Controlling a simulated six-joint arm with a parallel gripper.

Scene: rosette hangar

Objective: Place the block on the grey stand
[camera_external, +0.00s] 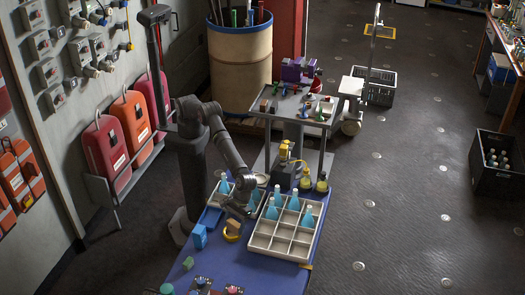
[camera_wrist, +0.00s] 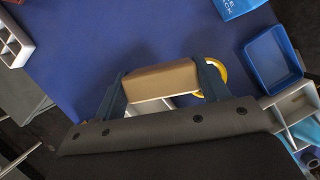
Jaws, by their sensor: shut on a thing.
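My gripper (camera_wrist: 163,88) is shut on a tan block (camera_wrist: 160,80) in the wrist view, with one dark blue finger at each end of it. In the external view the block (camera_external: 233,226) shows just below my gripper (camera_external: 234,215), over the blue table. A yellow ring (camera_wrist: 218,68) lies close behind the right finger. A pale grey edge shows under the block in the wrist view; I cannot tell whether it is the grey stand. No other stand is clear to me on the table. I cannot tell the gap between block and table.
A divided pale tray (camera_external: 284,238) with blue bottles stands right of my gripper. A small blue bin (camera_wrist: 273,60) and a blue pack (camera_wrist: 236,8) are nearby. A cart (camera_external: 300,105) stands behind the table. Bare blue tabletop (camera_wrist: 80,45) shows at the left of the wrist view.

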